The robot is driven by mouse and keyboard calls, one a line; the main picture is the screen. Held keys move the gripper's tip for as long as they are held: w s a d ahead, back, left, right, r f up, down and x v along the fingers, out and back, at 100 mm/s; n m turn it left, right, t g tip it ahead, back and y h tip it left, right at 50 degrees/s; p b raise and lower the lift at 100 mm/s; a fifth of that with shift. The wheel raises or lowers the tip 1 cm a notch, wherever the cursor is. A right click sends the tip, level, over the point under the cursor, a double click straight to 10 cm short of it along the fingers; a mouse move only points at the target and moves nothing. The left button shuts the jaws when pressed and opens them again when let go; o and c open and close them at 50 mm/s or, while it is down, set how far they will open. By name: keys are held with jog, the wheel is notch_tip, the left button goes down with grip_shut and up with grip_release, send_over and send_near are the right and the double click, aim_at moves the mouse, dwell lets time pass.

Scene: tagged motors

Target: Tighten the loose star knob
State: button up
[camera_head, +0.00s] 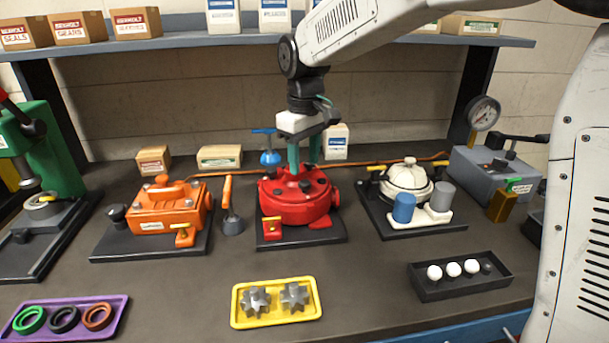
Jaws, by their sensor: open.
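My gripper (304,166) hangs pointing down over the round red unit (290,212) at the middle of the bench. Its two teal fingers are apart, with their tips close to the top of that unit. Whether they touch it I cannot tell, and a part between or behind the fingers is hidden. Small dark knobs show on the red unit's top, one of them a dark knob (305,186) just below the fingertips. A blue-handled valve (269,152) stands at its back left. Which knob is the loose star knob I cannot tell.
An orange unit (165,210) and an orange lever (228,192) stand left, a cream-domed unit (406,176) right. In front are a purple tray (120,306) of rings, a yellow tray (236,318) with two grey gears and a black tray (462,290). A shelf (200,40) spans the back.

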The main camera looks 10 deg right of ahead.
aim_at(304, 181)
jog(key=shift+f, duration=2.35)
jog(key=c, duration=1)
jog(key=m, duration=1.2)
jog(key=shift+m, duration=0.4)
jog(key=m, duration=0.6)
jog(key=shift+r, duration=0.1)
jog(key=m, duration=0.7)
jog(key=shift+w, duration=0.1)
